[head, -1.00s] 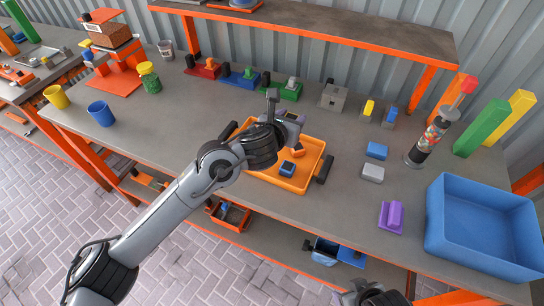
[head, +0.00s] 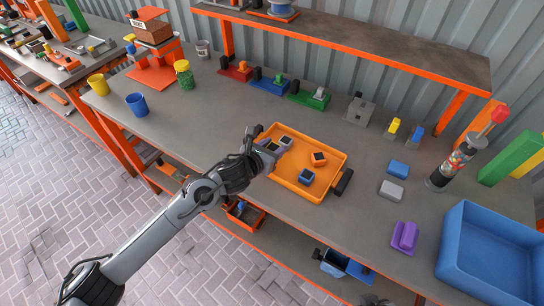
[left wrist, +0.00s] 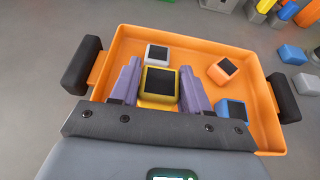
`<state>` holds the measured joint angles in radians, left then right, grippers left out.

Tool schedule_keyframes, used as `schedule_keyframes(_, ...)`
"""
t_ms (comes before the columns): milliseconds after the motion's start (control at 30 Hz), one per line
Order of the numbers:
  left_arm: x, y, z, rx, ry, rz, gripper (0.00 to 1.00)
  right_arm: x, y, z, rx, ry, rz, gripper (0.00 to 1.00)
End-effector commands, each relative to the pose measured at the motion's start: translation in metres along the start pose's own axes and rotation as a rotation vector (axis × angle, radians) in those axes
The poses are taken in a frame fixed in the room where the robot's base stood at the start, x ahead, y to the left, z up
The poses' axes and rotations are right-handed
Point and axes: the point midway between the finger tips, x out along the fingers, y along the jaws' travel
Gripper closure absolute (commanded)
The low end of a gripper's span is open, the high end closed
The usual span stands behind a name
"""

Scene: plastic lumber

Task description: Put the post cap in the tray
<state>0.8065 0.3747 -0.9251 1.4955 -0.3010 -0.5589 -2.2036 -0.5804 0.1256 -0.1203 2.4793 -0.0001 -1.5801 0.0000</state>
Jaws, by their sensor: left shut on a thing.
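The orange tray (head: 331,164) lies on the workbench, and it fills much of the left wrist view (left wrist: 250,50). My left gripper (left wrist: 160,68) has its purple fingers shut on a yellow post cap (left wrist: 159,86) with a black top. The gripper (head: 279,149) is over the left part of the tray in the head view. I cannot tell whether the held cap touches the tray floor. A light grey cap (left wrist: 157,53), an orange cap (left wrist: 222,70) and a blue cap (left wrist: 232,109) are in the tray. My right gripper is not visible.
Black handles stick out at the tray's ends (left wrist: 82,65). To its right are a blue block (head: 398,168), a grey block (head: 391,189), a purple piece (head: 404,236) and a large blue bin (head: 490,265). Bare bench lies left of the tray.

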Motion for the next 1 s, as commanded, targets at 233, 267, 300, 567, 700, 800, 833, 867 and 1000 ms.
schedule_keyframes(233,0.004,0.004,-0.01,-0.002,0.0,0.0,0.94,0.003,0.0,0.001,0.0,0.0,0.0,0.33)
schedule_keyframes(267,0.005,0.004,-0.013,-0.003,0.001,0.0,0.94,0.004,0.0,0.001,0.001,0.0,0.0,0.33)
schedule_keyframes(300,0.007,0.004,-0.017,-0.002,0.001,-0.001,0.94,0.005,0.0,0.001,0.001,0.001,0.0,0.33)
schedule_keyframes(567,0.016,0.004,-0.039,-0.002,0.0,0.0,0.94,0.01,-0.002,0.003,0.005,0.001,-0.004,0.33)
schedule_keyframes(700,0.016,0.004,-0.039,-0.001,-0.001,0.0,0.94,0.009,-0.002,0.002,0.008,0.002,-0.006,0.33)
schedule_keyframes(800,0.016,0.004,-0.039,-0.001,-0.001,0.0,0.94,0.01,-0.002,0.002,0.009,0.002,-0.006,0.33)
schedule_keyframes(833,0.017,0.004,-0.04,0.0,-0.001,0.0,0.94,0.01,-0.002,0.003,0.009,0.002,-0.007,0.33)
schedule_keyframes(867,0.017,0.004,-0.041,0.0,-0.001,0.0,0.94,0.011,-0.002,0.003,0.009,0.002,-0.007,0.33)
schedule_keyframes(1000,0.018,0.004,-0.042,0.0,-0.001,0.0,0.46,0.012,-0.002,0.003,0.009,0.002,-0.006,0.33)
